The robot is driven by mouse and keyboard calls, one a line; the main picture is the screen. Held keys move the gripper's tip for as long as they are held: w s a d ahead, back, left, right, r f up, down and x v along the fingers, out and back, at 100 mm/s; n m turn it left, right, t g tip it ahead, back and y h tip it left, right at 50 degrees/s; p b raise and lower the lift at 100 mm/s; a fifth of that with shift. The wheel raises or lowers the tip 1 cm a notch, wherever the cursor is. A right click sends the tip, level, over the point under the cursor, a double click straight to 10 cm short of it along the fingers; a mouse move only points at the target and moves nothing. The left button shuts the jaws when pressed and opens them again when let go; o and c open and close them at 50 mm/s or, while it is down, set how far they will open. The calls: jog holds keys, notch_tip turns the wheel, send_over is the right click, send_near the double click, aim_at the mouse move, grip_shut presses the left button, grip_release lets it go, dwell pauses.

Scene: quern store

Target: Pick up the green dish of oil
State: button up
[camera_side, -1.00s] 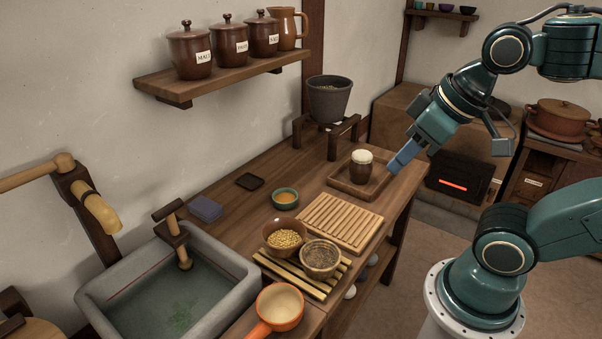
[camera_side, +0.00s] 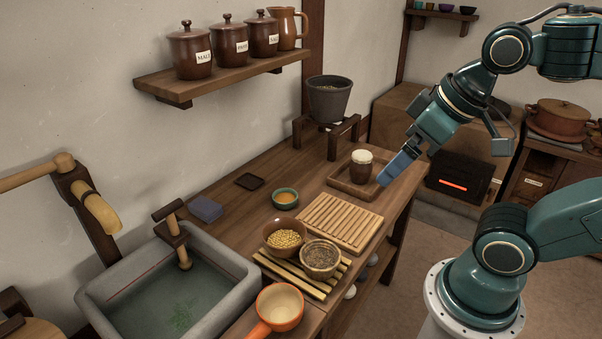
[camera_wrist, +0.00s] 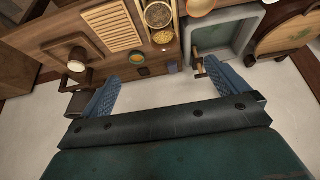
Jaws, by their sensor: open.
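The green dish of oil (camera_side: 286,204) stands on the wooden counter, a small green bowl with amber liquid inside. It also shows in the wrist view (camera_wrist: 137,58), above the space between my fingers. My gripper (camera_side: 383,181) is open and empty, to the right of the dish and well apart from it. In the side view its blue finger shows in front of the right part of the tray with the mug. In the wrist view both blue fingers of my gripper (camera_wrist: 154,80) stand wide apart.
A foam-topped mug (camera_side: 361,171) stands on a tray (camera_side: 341,182). A slatted board (camera_side: 341,221), a bowl of yellow grain (camera_side: 285,241) and a bowl of darker grain (camera_side: 319,259) are nearer. A dark square mat (camera_side: 249,181), blue cloth (camera_side: 206,209) and stone basin (camera_side: 165,290) lie left.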

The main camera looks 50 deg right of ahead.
jog(key=w+d+f+m+g, duration=0.1)
jog(key=w+d+m, duration=0.2)
jog(key=w+m, duration=0.65)
jog(key=w+d+f+m+g, duration=0.1)
jog(key=w+d+m, duration=0.2)
jog(key=w+m, duration=0.7)
jog(key=w+d+f+m+g, duration=0.1)
jog(key=w+d+f+m, duration=0.5)
jog(key=w+f, duration=0.2)
jog(key=w+d+f+m+g, duration=0.1)
jog(key=w+d+f+m, duration=0.5)
jog(key=w+f, duration=0.3)
notch_tip(320, 180, down, 3)
jog(key=shift+w+f+y, duration=0.1)
jog(key=shift+w+y, duration=0.05)
jog(key=shift+y, duration=0.15)
jog(key=shift+a, duration=0.1)
